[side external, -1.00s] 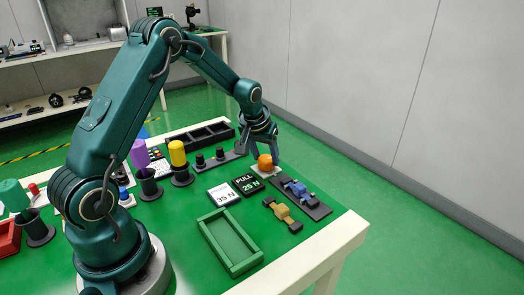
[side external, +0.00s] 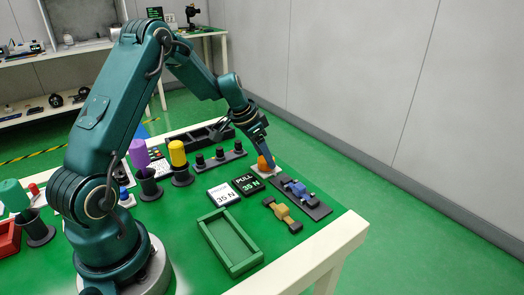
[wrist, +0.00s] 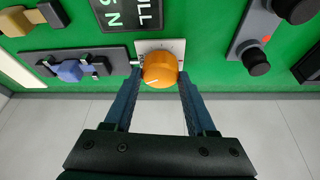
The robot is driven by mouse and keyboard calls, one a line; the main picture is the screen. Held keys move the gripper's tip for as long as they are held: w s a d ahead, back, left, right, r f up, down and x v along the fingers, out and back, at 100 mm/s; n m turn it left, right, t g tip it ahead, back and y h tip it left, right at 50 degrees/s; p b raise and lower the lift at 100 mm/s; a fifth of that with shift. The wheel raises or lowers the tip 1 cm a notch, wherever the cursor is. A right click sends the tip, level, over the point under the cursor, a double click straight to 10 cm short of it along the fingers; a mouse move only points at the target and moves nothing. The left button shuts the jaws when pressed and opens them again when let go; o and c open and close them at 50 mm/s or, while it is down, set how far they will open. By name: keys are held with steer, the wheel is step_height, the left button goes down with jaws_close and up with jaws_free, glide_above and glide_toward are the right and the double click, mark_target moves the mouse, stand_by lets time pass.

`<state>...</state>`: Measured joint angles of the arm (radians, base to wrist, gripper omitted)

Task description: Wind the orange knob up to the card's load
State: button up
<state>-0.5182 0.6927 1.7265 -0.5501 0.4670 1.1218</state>
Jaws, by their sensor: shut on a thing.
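The orange knob (side external: 264,164) sits on a small pale plate at the far right of the green bench. It also shows in the wrist view (wrist: 160,71), with a short white mark near its lower edge. My gripper (side external: 265,158) is shut on the knob, one finger on each side in the wrist view (wrist: 159,78). The white card (side external: 223,194) reads 35 N; its smaller top line is hard to read. The black display (side external: 246,184) beside it reads PULL 35 N in the side view. Only part of it shows, upside down, in the wrist view (wrist: 122,14).
A dark plate with a blue clamp-like part (side external: 296,188) lies close to the knob. A tan part (side external: 283,214) and a green tray (side external: 203,233) lie nearer the front. A row of black knobs (side external: 220,153) and a dark compartment box (side external: 190,139) stand behind.

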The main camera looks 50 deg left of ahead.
stand_by(0.3)
steer(key=o, duration=1.4)
steer(key=shift+c, duration=0.2)
steer(key=shift+v, duration=2.6)
